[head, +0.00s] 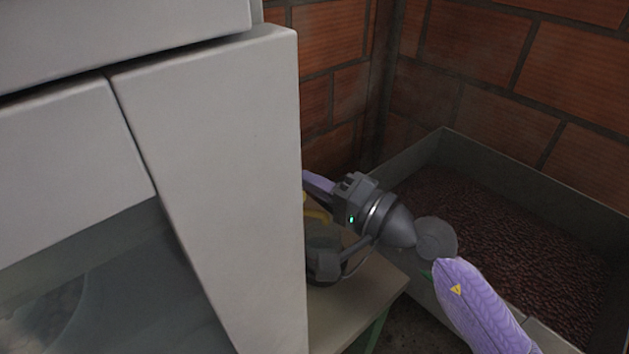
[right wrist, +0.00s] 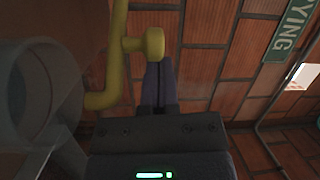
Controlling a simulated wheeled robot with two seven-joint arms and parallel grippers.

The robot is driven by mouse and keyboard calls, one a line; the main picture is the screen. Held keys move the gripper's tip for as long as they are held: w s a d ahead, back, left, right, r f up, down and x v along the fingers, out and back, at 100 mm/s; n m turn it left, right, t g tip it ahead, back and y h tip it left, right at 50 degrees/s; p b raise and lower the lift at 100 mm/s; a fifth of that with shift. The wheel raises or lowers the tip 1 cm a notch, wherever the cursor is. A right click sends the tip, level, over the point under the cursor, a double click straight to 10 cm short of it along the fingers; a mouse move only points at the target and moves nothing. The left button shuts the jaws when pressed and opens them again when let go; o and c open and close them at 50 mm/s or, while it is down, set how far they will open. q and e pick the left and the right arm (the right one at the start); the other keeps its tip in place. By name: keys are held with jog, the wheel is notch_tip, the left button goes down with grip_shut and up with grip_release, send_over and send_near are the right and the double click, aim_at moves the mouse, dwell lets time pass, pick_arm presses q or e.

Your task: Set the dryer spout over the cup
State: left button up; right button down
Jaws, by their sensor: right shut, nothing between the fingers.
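My right gripper (head: 316,182) reaches past the right edge of the grey machine, its fingertips partly hidden behind that edge. In the right wrist view the gripper (right wrist: 158,82) is shut and empty, its purple fingers together just below the round end of a yellow pipe (right wrist: 120,45). I cannot tell whether they touch. The pipe bends down on the left and also shows in the head view (head: 317,214) as a small piece beneath the gripper. I cannot tell whether it is the dryer spout. No cup is clearly recognisable. My left gripper is not in view.
The grey machine (head: 220,150) fills the left and blocks the view behind it. A table (head: 365,300) stands below my right wrist. A trough (head: 405,160) of dark red beans stands at the right against brick walls. A translucent round body (right wrist: 35,95) shows at the wrist view's left.

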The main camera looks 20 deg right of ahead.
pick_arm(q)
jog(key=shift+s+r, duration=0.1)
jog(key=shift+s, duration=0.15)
pick_arm(e)
jog(key=shift+s+a+f, duration=0.1)
jog(key=shift+s, duration=0.1)
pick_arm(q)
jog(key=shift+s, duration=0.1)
pick_arm(e)
jog(key=shift+s+a+p, duration=0.35)
jog(key=shift+s+a, duration=0.2)
jog(key=shift+s, duration=0.25)
jog(key=shift+f, duration=0.1)
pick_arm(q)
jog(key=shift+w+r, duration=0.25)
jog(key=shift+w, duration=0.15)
pick_arm(e)
jog(key=shift+s, duration=0.1)
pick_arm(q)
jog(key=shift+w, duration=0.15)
